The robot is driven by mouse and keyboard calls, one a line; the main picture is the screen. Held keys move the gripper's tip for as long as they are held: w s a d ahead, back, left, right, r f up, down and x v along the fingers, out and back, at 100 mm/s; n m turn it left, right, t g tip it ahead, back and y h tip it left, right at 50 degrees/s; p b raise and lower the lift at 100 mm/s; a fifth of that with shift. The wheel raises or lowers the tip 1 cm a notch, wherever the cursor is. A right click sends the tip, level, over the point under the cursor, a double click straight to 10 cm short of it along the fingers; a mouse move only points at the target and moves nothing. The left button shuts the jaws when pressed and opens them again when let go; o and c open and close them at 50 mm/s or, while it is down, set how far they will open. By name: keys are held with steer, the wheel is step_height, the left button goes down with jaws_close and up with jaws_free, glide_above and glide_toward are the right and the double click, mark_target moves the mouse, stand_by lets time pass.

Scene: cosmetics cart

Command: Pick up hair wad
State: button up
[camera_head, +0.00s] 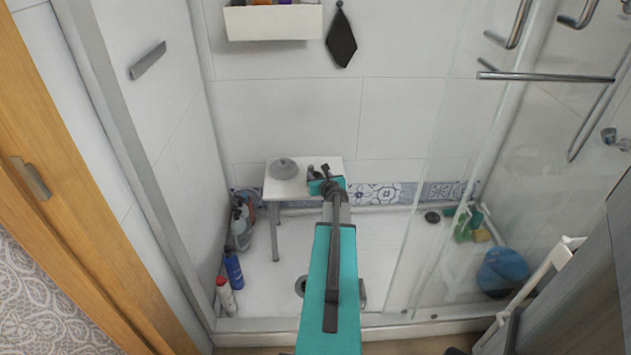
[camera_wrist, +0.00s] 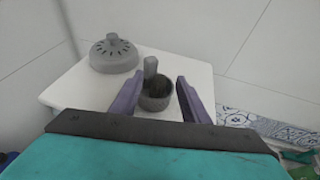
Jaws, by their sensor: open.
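A small dark grey cup-like piece (camera_wrist: 155,102) stands on a white stool (camera_wrist: 80,85), with a grey upright stub at its left rim. Something dark shows inside the cup; I cannot tell for sure whether it is the hair wad. A grey slotted dome (camera_wrist: 114,54) sits on the stool to the left, apart from the cup. My gripper (camera_wrist: 161,80) is open, its two purple fingers on either side of the cup in the wrist view, with nothing held. In the head view my gripper (camera_head: 319,172) is over the stool's right part and hides the cup.
The stool (camera_head: 305,167) stands by the tiled back wall of a shower. Bottles (camera_head: 233,268) stand on the floor at left. A glass panel (camera_head: 440,180) and a blue bag (camera_head: 502,272) are at right. A shelf (camera_head: 273,22) hangs above.

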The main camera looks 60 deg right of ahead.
steer(key=shift+c, duration=0.5)
jaws_close()
steer(key=shift+r, duration=0.1)
step_height(320, 180, up, 10)
steer(key=p, duration=0.4)
stand_by(0.3)
stand_by(0.5)
